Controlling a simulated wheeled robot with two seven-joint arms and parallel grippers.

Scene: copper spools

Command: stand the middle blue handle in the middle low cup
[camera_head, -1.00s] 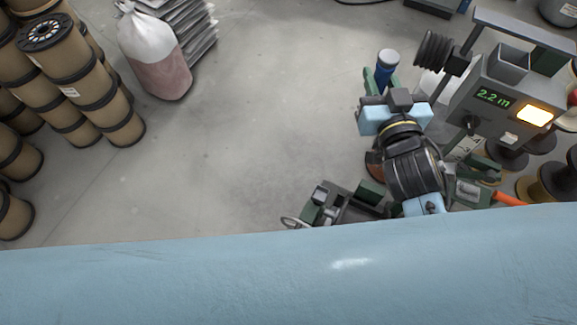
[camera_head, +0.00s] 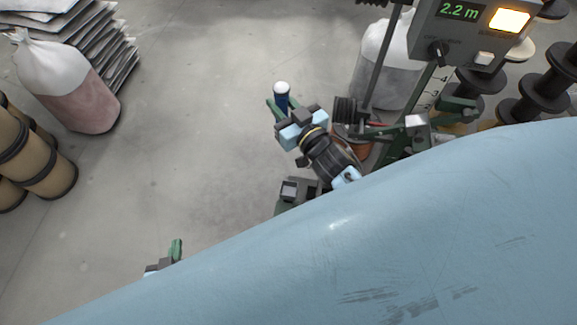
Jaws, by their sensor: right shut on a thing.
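The blue handle (camera_head: 281,103) has a white rounded top and stands out from the green-tipped fingers of my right gripper (camera_head: 285,106). That gripper is shut on the handle, with open floor around it in the picture. My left gripper (camera_head: 173,254) is at the lower left. Only a green fingertip and a grey part show above the large light blue surface, so its opening is hidden. I cannot make out the middle low cup, and I see no other blue handles.
A grey meter box (camera_head: 470,35) reading 2.2 m stands at the upper right, near black spools (camera_head: 530,95) and a clear bag (camera_head: 385,65). The light blue surface hides the lower right.

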